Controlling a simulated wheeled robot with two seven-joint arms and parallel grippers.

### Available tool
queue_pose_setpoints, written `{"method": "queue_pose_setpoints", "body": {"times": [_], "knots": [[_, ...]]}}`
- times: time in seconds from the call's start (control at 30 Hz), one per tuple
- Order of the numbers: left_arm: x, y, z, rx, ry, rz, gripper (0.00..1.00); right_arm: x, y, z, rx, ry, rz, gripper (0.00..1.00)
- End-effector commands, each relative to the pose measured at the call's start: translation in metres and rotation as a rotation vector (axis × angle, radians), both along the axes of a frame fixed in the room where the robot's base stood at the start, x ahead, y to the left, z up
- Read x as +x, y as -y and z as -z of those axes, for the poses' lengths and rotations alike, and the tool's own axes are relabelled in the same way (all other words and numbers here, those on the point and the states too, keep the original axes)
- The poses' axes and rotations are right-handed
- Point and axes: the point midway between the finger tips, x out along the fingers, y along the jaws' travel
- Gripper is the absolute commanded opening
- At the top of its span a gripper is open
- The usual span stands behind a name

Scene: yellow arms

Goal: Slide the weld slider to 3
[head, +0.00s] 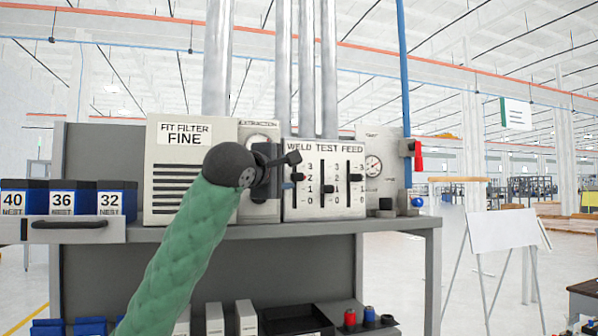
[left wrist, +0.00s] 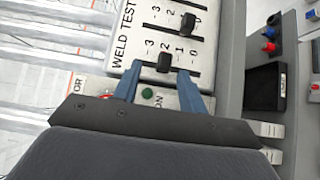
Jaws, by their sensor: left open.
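The panel (head: 325,213) marked WELD TEST FEED stands on a grey bench in the head view. The weld slider's black knob (left wrist: 164,62) is at about 2 on its scale in the left wrist view. The test slider's knob (head: 328,189) is at about 1, and the feed slider's knob (head: 355,178) near 2. My left gripper (head: 284,167) is in front of the panel's left side and partly hides the weld track. In the left wrist view its two blue fingers (left wrist: 159,70) are open, one on each side of the weld knob. Contact cannot be told. My right gripper is out of view.
A FIT FILTER FINE box (head: 180,190) stands left of the panel. A gauge unit (head: 373,165) with a red-handled part (head: 418,158) is to the right. Blue bins (head: 62,200) marked 40, 36 and 32 are at the left. A green button (left wrist: 147,93) is near one finger.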

Motion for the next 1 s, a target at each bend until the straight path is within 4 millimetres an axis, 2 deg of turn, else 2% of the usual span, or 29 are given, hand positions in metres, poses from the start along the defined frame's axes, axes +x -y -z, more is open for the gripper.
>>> {"method": "queue_pose_setpoints", "body": {"times": [0.03, 0.33, 0.57, 0.83, 0.87, 1.0], "knots": [[0.008, 0.001, -0.002, 0.000, -0.004, -0.003, 0.42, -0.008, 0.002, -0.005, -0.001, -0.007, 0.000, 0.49], [0.044, 0.019, -0.001, 0.000, -0.006, -0.003, 0.42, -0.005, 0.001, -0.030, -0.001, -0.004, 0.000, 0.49], [0.055, 0.025, 0.001, 0.000, -0.004, -0.002, 0.42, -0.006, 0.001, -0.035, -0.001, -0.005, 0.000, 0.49], [0.056, 0.025, 0.003, 0.000, -0.004, -0.003, 0.42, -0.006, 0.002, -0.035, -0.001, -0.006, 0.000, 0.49], [0.056, 0.025, 0.002, 0.000, -0.004, -0.003, 0.40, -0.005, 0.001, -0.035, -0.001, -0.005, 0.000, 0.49], [0.056, 0.024, 0.002, 0.000, -0.004, -0.003, 0.12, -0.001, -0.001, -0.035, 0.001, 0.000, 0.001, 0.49]]}}
